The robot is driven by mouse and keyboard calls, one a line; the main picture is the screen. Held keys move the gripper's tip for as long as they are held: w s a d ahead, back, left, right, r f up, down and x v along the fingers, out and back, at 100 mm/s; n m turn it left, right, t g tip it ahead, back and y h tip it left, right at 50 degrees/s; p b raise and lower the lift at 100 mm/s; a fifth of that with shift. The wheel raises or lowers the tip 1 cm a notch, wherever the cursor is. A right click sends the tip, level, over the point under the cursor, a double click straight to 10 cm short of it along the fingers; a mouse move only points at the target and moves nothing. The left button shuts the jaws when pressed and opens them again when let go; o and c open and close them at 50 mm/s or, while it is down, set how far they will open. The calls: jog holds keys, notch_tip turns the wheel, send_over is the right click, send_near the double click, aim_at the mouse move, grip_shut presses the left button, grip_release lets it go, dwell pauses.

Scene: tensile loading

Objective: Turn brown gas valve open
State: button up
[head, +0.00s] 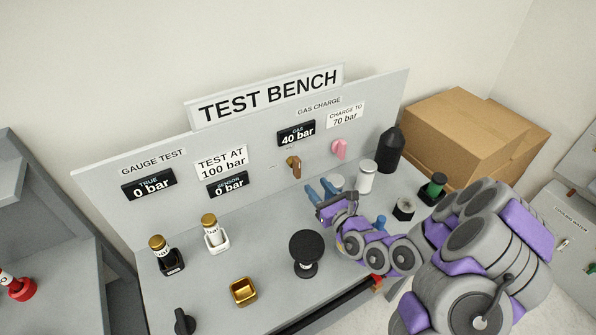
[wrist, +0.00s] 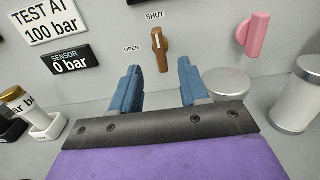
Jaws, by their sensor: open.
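The brown gas valve handle (head: 294,166) sits on the grey back panel below the gas display, which reads 40 bar. In the wrist view the brown handle (wrist: 160,48) stands nearly upright, its top near the SHUT label (wrist: 155,15); the OPEN label (wrist: 132,49) is to its left. My gripper (head: 322,190) is open and empty, below and in front of the valve. In the wrist view its two blue fingers (wrist: 158,78) stand apart, with the handle showing between and beyond them. Neither finger appears to touch the handle.
A pink valve (head: 339,149) is to the right of the brown one. A white cylinder (head: 366,177) and a dark bottle (head: 389,150) stand right of my gripper. A black round knob (head: 306,250), a gold cup (head: 243,291) and two gold-capped gauges stand on the bench at left.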

aim_at(299, 167)
jog(key=b+x, duration=0.2)
jog(key=x, duration=1)
jog(key=shift+s+a, duration=0.1)
jog(key=shift+c, duration=0.2)
grip_shut()
